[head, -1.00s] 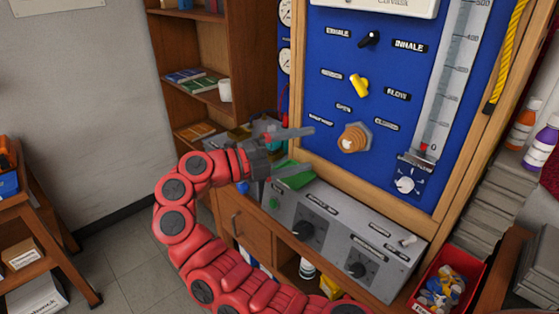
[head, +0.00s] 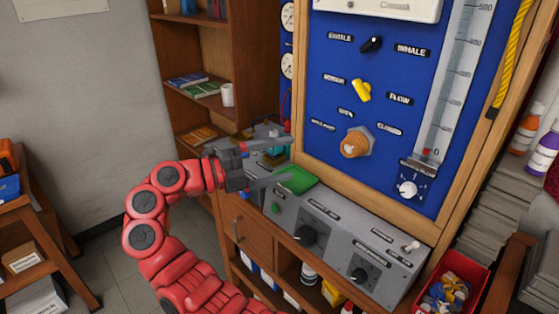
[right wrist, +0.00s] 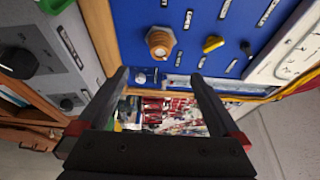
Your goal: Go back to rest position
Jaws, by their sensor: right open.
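My right gripper (head: 284,160) is open and empty. In the head view it is left of the blue panel (head: 330,60), above the left end of the grey console (head: 335,225) and near a green object (head: 296,180). It is apart from the orange-brown knob (head: 355,143). In the right wrist view the two fingers of the gripper (right wrist: 160,76) are spread with nothing between them, and the knob (right wrist: 160,42) shows beyond them. A yellow lever (head: 361,90) and a black switch (head: 371,45) are higher on the panel. My left gripper is not in view.
A wooden shelf unit (head: 245,50) with books and a white cup (head: 227,95) stands behind my right arm. A red bin (head: 482,272) with several small parts is at the lower right. Open floor (head: 125,255) lies left of my arm, before a wooden cart (head: 62,250).

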